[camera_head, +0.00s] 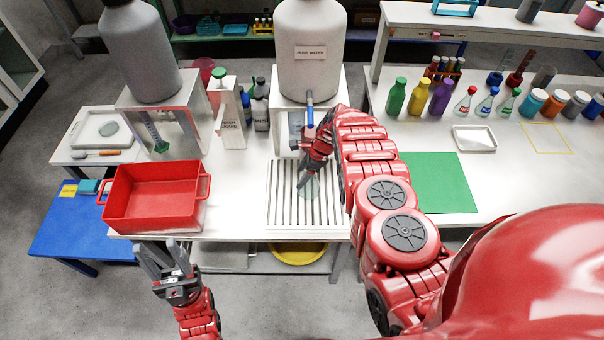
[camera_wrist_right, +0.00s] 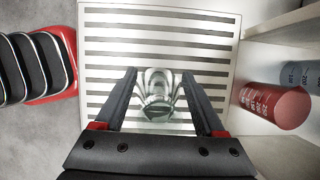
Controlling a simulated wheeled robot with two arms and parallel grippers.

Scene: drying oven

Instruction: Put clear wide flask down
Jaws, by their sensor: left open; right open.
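The clear wide flask (camera_head: 310,188) stands on the slatted drain rack (camera_head: 278,205) under the pure water tank, partly hidden by my right gripper. In the right wrist view the clear flask (camera_wrist_right: 157,95) is between the two fingers, with the slats (camera_wrist_right: 155,40) behind it. My right gripper (camera_head: 307,178) is open around the flask; small gaps seem to show between the fingers and the glass. My left gripper (camera_head: 163,258) is open and empty, in front of the table's near edge below the red basin.
A red basin (camera_head: 150,200) stands left of the rack. The pure water tank (camera_head: 310,60) with its blue-handled tap (camera_head: 310,110) is above and behind the rack. A green mat (camera_head: 440,182) lies to the right. Several coloured bottles (camera_head: 419,98) stand at the back right.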

